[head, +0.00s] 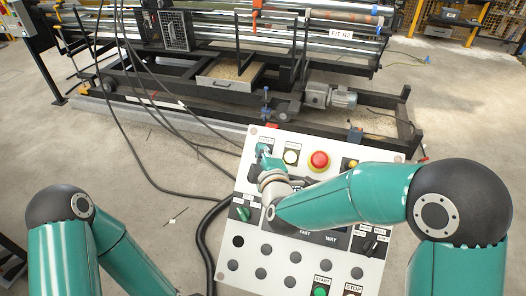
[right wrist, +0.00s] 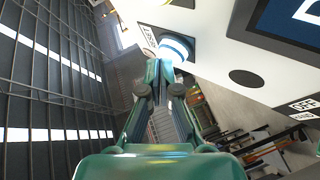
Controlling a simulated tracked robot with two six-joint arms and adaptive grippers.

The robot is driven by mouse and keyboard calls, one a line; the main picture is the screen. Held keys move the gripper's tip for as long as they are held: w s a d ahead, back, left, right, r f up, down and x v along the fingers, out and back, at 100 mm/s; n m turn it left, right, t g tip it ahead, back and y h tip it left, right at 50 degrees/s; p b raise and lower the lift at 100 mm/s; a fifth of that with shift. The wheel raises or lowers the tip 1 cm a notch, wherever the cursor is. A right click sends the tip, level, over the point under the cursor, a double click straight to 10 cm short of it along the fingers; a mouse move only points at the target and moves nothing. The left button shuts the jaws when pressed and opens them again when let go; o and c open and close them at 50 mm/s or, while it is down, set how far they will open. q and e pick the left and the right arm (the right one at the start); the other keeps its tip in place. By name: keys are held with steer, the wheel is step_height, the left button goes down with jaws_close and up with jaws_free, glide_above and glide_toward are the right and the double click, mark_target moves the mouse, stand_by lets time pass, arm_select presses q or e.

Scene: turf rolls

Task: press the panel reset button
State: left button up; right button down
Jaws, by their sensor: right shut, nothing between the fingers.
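The white control panel (head: 228,262) stands tilted in front of me in the head view. In the right wrist view the reset button (right wrist: 178,46) is blue with a pale ring, beside a label that appears to read RESET. My right gripper (head: 264,152) is over the panel's upper left corner and hides the button in the head view. It is shut and empty. In the right wrist view its fingertips (right wrist: 160,66) overlap the button's lower left edge; I cannot tell whether they touch it. My left gripper is out of view; only its arm shows.
A red mushroom button (head: 319,160) on a yellow base and a white button (head: 291,157) sit right of my gripper. A green selector (head: 242,213) is below. Black cables (head: 165,130) run to the panel's left. A machine frame (head: 300,90) stands behind.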

steer(key=shift+w+f+b, duration=0.2)
steer(key=shift+f+b, duration=0.1)
steer(key=shift+f, duration=0.05)
steer(key=shift+r, duration=0.1)
stand_by(0.5)
steer(key=shift+s+r+p, duration=0.4)
steer(key=shift+s+r, duration=0.1)
steer(key=shift+r, duration=0.15)
steer(key=s+r+p, duration=0.1)
steer(key=r, duration=0.1)
steer(key=s+a+r+p, duration=0.1)
steer(key=s, duration=0.1)
steer(key=shift+r+p, duration=0.35)
steer(key=shift+r, duration=0.05)
stand_by(0.8)
